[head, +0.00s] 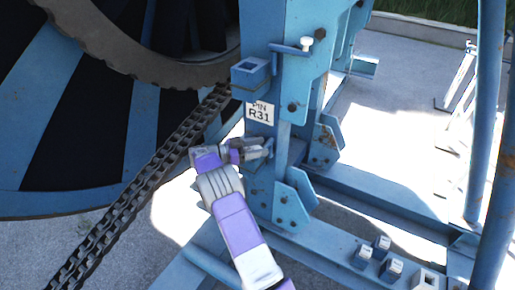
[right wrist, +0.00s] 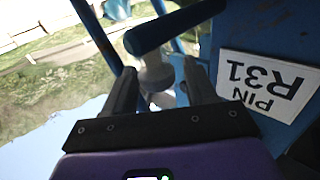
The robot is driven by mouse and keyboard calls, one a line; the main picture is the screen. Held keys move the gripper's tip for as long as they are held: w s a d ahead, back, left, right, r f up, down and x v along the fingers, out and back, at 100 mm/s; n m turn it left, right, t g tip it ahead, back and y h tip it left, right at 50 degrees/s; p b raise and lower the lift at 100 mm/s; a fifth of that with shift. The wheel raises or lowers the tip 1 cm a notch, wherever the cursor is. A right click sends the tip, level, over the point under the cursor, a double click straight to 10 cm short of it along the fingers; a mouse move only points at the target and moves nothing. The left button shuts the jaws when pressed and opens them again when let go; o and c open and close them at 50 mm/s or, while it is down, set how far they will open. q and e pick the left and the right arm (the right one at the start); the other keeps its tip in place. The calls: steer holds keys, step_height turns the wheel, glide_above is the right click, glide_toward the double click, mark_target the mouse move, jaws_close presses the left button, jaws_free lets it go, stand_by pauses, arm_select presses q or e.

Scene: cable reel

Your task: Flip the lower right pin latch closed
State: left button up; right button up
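The lower right pin latch shows in the right wrist view as a dark blue bar (right wrist: 170,27) with a pale grey round knob (right wrist: 155,76) under it. In the head view my gripper and the post largely hide this latch. My right gripper (head: 262,149) is at the blue post, just below the white "PIN R31" label (head: 260,112). In the right wrist view its two fingers (right wrist: 160,78) stand apart, one on each side of the knob. I cannot tell whether either finger touches it. My left gripper is not in view.
Another latch with a white knob (head: 306,44) sits higher on the blue post (head: 291,75). A large reel (head: 100,130) and a chain (head: 150,180) are at the left. Blue base beams (head: 375,205) and small blocks (head: 383,243) lie at the lower right.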

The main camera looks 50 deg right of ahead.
steer(key=shift+w+a+f, duration=0.1)
steer(key=shift+f, duration=0.05)
steer(key=shift+w+a, duration=0.2)
steer(key=v, duration=0.6)
steer(key=shift+w+a+b, duration=0.2)
steer(key=shift+a+b, duration=0.15)
